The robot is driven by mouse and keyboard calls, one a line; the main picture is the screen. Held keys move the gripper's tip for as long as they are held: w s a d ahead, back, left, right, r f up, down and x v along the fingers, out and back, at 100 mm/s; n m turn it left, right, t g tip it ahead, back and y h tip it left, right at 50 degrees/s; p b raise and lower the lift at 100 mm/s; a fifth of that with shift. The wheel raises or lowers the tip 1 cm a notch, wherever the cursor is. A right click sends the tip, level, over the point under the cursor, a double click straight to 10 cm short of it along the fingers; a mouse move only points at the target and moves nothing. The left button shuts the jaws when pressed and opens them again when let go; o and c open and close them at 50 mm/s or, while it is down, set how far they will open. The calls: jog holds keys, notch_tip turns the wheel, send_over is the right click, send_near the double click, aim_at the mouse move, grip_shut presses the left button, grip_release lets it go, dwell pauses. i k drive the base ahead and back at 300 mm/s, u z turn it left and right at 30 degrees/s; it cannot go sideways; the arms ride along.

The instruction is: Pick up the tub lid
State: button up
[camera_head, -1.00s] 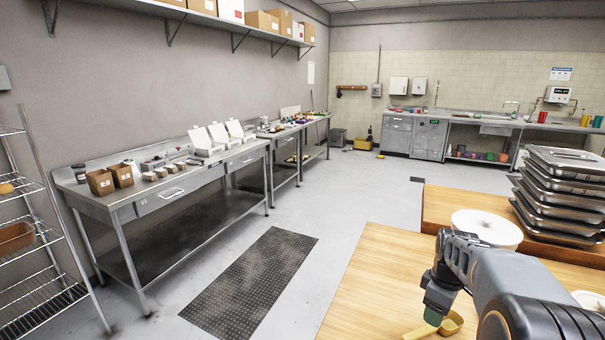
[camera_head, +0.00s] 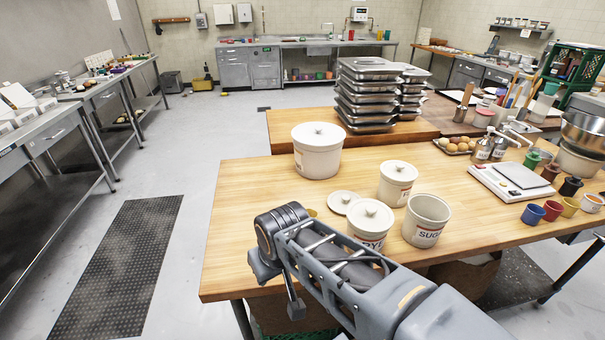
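A loose pale tub lid (camera_head: 341,196) with a small knob lies flat on the wooden bench, apart from the tubs. Beside it, the white sugar tub (camera_head: 428,228) stands upright with its top uncovered. A rye tub (camera_head: 371,222), another small tub (camera_head: 397,183) and a large white tub (camera_head: 317,155) all wear their lids. My arm reaches in from the bottom, over the bench's near edge, its bend a little left of and nearer than the loose lid. The fingers of my gripper do not show; the arm hides that part.
The wooden bench (camera_head: 245,228) is clear at its left end. Stacked metal trays (camera_head: 366,100) stand behind the tubs. A scale (camera_head: 512,181), several coloured cups and a plate of eggs are to the right. The floor on the left is open, with a dark mat (camera_head: 120,265).

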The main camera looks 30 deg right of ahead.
aim_at(338, 202)
jog(key=z, duration=1.25)
